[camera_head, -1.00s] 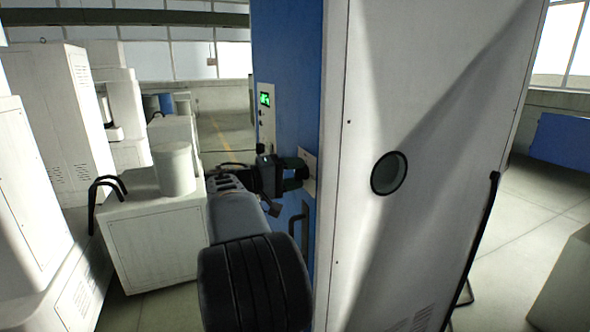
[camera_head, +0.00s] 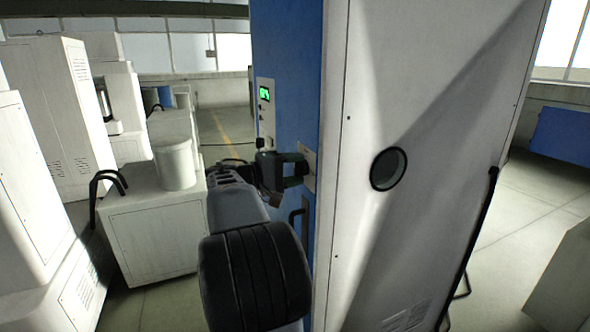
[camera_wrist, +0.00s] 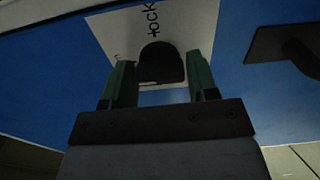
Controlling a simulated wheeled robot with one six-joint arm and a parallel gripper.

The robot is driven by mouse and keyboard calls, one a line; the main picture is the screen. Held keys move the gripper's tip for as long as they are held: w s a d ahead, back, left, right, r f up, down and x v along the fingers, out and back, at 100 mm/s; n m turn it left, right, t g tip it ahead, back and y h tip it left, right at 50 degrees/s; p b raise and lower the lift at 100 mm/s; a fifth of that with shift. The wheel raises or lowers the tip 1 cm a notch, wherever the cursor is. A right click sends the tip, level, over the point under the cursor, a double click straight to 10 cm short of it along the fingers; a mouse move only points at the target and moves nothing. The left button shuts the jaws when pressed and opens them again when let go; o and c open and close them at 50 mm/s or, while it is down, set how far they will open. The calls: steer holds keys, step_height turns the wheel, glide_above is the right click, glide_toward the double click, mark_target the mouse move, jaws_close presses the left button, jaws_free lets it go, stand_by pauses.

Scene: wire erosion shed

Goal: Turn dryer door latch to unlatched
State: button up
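The dryer door latch is a dark, round-topped knob (camera_wrist: 161,64) on a white plate (camera_wrist: 112,30) with partly hidden lettering in the wrist view. The plate (camera_head: 309,162) also shows on the blue door (camera_head: 297,108) in the head view. My gripper (camera_wrist: 161,75) has one green finger on each side of the knob. In the head view my gripper (camera_head: 296,170) reaches the plate from the left and hides the knob. The latch's exact setting cannot be read.
A dark door handle (camera_head: 305,222) is below my gripper; a dark handle shape (camera_wrist: 285,45) shows at right in the wrist view. A control panel with a green display (camera_head: 265,94) is above. A cabinet with a pot (camera_head: 175,165) stands left. Floor (camera_head: 500,225) is open at right.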

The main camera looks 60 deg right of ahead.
steer(key=o, duration=0.3)
steer(key=shift+o, duration=0.2)
steer(key=v, duration=1.3)
steer(key=shift+w+a+b, duration=0.2)
steer(key=shift+a+b, duration=0.15)
steer(key=shift+b, duration=0.1)
